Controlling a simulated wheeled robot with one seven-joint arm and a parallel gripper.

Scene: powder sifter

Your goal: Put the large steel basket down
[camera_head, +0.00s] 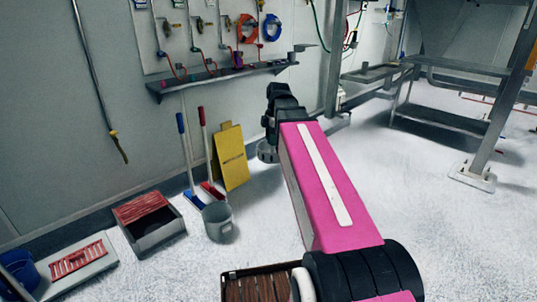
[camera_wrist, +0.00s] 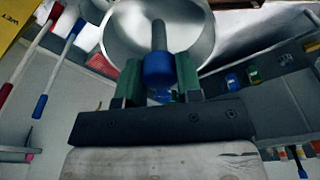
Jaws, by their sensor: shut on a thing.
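The large steel basket (camera_wrist: 118,35) shows in the wrist view as a wide, round, shiny metal bowl at the top centre, cut off by the frame edge. A grey rod with a blue grip (camera_wrist: 158,68) stands in front of it, between the green fingers of my gripper (camera_wrist: 157,80). My gripper is shut on the basket, seemingly by this grip; the exact contact is hard to see. In the head view my gripper is mostly hidden behind my black wrist, with a small part of the round steel basket (camera_head: 266,153) showing below it.
A wall shelf (camera_head: 222,78) with hoses above is behind my wrist. A grey bucket (camera_head: 218,222), a yellow sign (camera_head: 231,158), brushes and a grey box (camera_head: 150,226) stand along the wall. A metal frame (camera_head: 440,117) stands at right. White floor between is clear.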

